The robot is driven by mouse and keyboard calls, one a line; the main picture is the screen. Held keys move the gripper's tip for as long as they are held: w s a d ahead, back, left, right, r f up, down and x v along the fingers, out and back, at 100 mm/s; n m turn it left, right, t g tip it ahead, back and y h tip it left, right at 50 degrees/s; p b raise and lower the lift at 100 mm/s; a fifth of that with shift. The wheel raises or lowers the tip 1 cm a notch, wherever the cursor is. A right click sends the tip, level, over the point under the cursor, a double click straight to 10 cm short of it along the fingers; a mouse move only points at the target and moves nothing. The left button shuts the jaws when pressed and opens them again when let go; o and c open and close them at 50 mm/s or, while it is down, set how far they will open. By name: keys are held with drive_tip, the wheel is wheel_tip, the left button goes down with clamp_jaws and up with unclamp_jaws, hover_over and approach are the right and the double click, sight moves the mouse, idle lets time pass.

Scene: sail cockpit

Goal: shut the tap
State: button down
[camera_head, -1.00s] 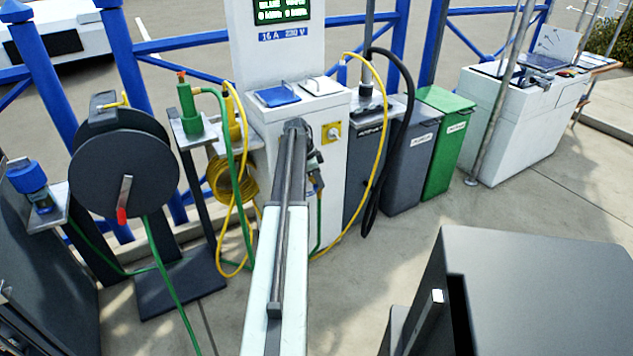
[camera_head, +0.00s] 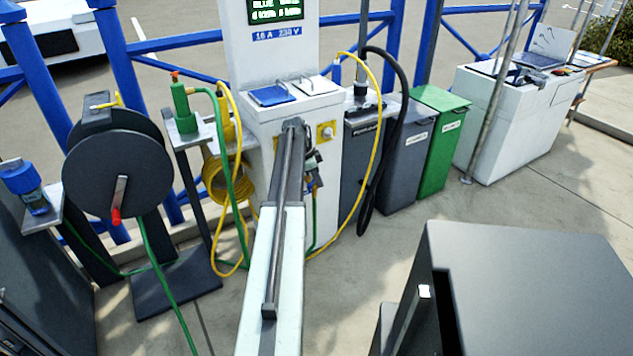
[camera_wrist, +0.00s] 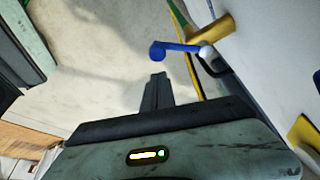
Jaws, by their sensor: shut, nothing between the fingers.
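The tap has a blue lever handle (camera_wrist: 178,47) and a brass body (camera_wrist: 212,31), seen at the top of the wrist view on the side of a white cabinet. The lever lies roughly sideways across the picture, its rounded free end to the left. My gripper (camera_wrist: 158,77) is shut and empty, its tips just below the lever's free end in the picture, with a small gap showing. I cannot tell the gap in depth. In the head view my arm covers the tap, and my gripper is mostly hidden behind my arm at the front of the white service post (camera_head: 290,110).
A yellow-framed socket (camera_head: 326,132) is on the post's front. Yellow and green hoses hang to its left, beside a black hose reel (camera_head: 118,170). Grey (camera_head: 405,150) and green bins (camera_head: 442,135) stand to the right. Paved floor (camera_head: 365,260) is clear in front.

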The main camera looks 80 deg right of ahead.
wheel_tip(320, 180, up, 10)
drive_tip(key=p, duration=0.9)
drive_tip(key=shift+w+f, duration=0.2)
drive_tip(key=shift+w, duration=0.05)
